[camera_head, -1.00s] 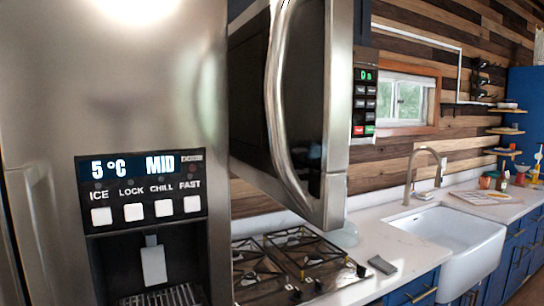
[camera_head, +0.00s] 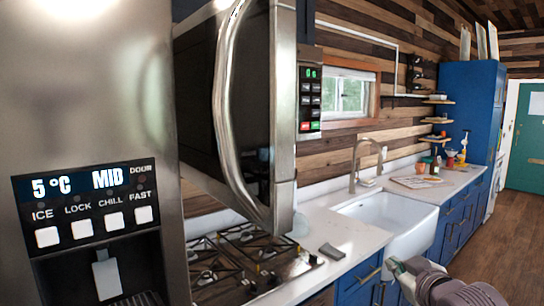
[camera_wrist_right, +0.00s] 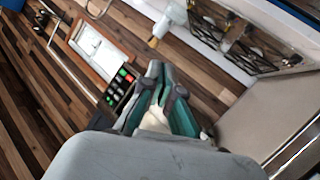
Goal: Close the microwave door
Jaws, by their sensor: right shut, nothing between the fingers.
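The microwave door (camera_head: 200,110) stands ajar, jutting out over the stovetop, with its dark glass and steel frame towards me. Its long curved handle (camera_head: 222,105) runs down the glass. The microwave's control panel (camera_head: 310,98) shows just right of the door's edge, and also in the wrist view (camera_wrist_right: 118,88). My right gripper (camera_head: 395,268) is low at the right, in front of the sink and apart from the door. In the wrist view its fingers (camera_wrist_right: 155,75) are closed together and empty. My left gripper is not in view.
A steel fridge (camera_head: 90,110) with a dispenser fills the left side. A gas stovetop (camera_head: 230,262) is below the microwave. A grey object (camera_head: 331,251) lies on the white counter. The sink (camera_head: 395,222) and its faucet (camera_head: 356,165) are to the right. The wooden floor (camera_head: 505,250) at right is clear.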

